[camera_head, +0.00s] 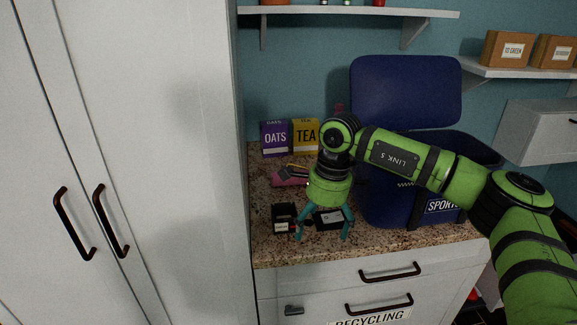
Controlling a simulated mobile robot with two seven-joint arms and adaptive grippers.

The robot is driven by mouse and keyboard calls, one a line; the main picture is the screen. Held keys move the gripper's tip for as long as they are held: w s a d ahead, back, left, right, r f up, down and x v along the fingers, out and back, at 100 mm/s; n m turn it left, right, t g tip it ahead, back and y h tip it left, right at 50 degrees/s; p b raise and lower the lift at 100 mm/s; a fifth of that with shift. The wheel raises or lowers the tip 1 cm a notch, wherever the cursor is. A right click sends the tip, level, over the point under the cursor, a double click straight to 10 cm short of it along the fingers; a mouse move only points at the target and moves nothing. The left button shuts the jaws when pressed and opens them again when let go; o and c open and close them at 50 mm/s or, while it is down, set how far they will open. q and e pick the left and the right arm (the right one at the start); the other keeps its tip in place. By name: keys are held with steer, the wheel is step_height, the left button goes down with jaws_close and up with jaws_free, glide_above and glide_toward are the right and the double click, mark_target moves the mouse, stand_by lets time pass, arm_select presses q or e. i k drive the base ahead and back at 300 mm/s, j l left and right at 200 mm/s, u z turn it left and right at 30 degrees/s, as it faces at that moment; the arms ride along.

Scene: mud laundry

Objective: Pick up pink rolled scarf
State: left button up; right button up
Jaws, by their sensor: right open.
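A pink item (287,181), likely the rolled scarf, lies on the speckled counter (275,250). Only its left part shows; my right gripper and wrist hide the rest. My right gripper (323,228) points down over the counter in front of the pink item. Its teal fingers are spread open. A dark flat item (329,219) shows between and behind the fingers; I cannot tell whether they touch it. My left gripper is not in view.
A small black box (283,217) stands left of the fingers. Oats (274,139) and tea (305,136) boxes stand behind. A blue sports bin (378,200) with raised lid is at right. A tall white cabinet (170,160) bounds the left.

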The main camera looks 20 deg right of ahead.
mark_target(276, 182)
steer(key=i+l, duration=0.2)
steer(key=i, duration=0.25)
steer(key=i+l, duration=0.15)
steer(key=i, duration=0.3)
